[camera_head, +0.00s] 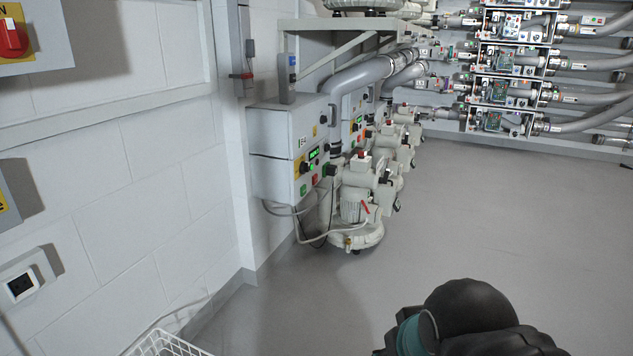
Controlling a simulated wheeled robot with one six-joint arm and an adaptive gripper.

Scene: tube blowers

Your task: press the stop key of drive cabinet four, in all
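The nearest grey drive cabinet (281,178) hangs on the left wall. Its small label (303,142) is too small to read surely. Its front has a lit green display (314,154), a yellow plate with a dark knob (301,166), a green key (303,190) and a red key (314,180) to the right of the green one. A second cabinet (352,130) stands behind it, partly hidden by a pipe. My gripper cannot be made out; only a dark part of my arm with a teal ring shows at the bottom right, well apart from the cabinets.
A blower (357,207) stands on the floor right of the nearest cabinet, with cables hanging beside it. More blowers and a pipe rack (510,75) are farther back. A white wire basket (168,345) is at the bottom left. The grey floor (480,225) is clear.

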